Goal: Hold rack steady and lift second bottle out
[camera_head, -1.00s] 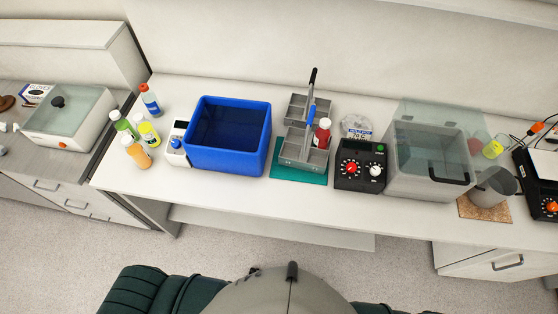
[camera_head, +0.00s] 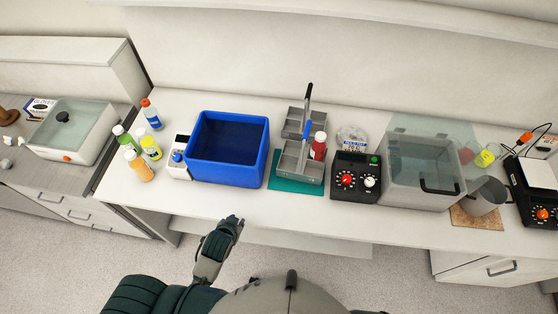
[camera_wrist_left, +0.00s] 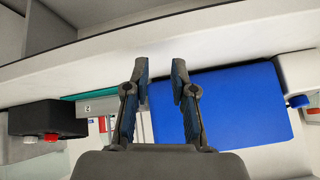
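A grey rack (camera_head: 288,162) with compartments and an upright black-and-blue handle (camera_head: 306,110) stands on a teal mat (camera_head: 288,185). A red bottle (camera_head: 318,150) with a white cap sits upright in a right-hand compartment; no other bottle shows in the rack. My left gripper (camera_head: 234,223) is in front of the bench edge, left of the rack and well apart from it. In the left wrist view the fingers (camera_wrist_left: 160,78) are spread with nothing between them. The rack (camera_wrist_left: 97,106) is partly hidden behind a finger there. My right gripper is out of view.
A blue tub (camera_head: 227,150) stands left of the rack, a black device with knobs (camera_head: 356,178) close on its right. Several bottles (camera_head: 139,166) stand at the bench's left end. A clear-lidded bath (camera_head: 420,175) is further right. The bench front strip (camera_head: 230,197) is clear.

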